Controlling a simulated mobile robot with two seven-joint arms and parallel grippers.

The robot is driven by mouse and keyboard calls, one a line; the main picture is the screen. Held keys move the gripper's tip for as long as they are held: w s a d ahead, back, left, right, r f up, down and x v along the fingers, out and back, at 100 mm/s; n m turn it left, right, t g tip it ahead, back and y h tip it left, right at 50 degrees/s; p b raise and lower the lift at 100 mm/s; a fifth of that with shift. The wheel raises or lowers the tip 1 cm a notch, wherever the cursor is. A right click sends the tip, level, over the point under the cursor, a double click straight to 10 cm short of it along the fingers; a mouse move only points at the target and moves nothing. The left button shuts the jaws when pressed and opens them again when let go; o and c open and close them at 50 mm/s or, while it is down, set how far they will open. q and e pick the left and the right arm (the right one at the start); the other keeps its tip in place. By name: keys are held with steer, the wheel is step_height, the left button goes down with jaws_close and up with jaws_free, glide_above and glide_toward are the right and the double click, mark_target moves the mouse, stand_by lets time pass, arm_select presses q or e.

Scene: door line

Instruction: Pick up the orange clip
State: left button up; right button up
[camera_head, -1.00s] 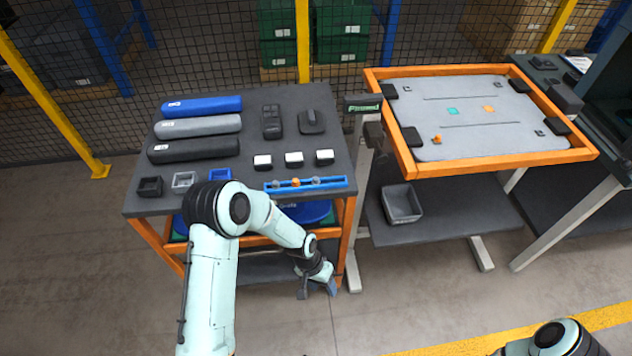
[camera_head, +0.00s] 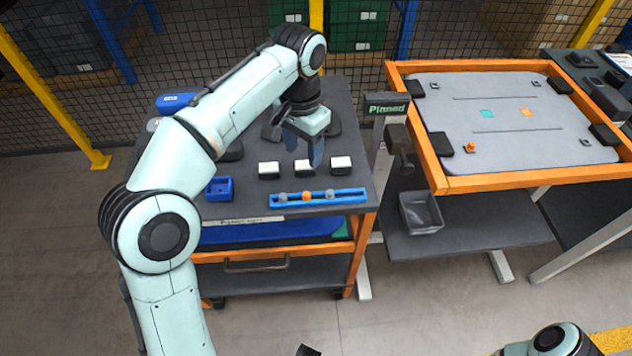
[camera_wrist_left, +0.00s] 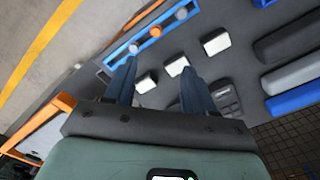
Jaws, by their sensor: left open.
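The orange clip (camera_head: 306,196) sits in a blue rail (camera_head: 345,196) near the front edge of the dark cart top, between two grey clips. It also shows in the left wrist view (camera_wrist_left: 155,31), beyond my fingertips. My left gripper (camera_head: 304,150) is open and empty, fingers pointing down, above the cart and behind the rail. In the left wrist view its two fingers (camera_wrist_left: 158,68) are spread apart, with white-topped blocks near them. My right gripper is not clearly in view; only part of that arm shows at the bottom right.
Several white-topped blocks (camera_head: 304,168) stand behind the rail. A blue bin (camera_head: 219,188) is left of it. To the right are a post with a "Pinned" sign (camera_head: 387,108), an orange-framed board (camera_head: 520,182) and a grey bin (camera_head: 421,213).

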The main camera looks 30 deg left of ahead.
arm_select(q)
steer(key=b, duration=0.2)
glide_above(306, 193)
steer(key=f, duration=0.7)
steer(key=shift+a, duration=0.35)
steer(key=shift+d+f+b, duration=0.2)
steer(key=shift+f+b, duration=0.25)
steer(key=shift+f, duration=1.05)
steer(key=shift+d+f+b, duration=0.2)
steer(key=shift+f+b, duration=0.2)
steer(key=shift+f, duration=1.1)
jaws_close()
arm_select(e)
steer(key=f, duration=0.3)
steer(key=shift+s+f, duration=0.35)
steer(key=shift+s, duration=0.05)
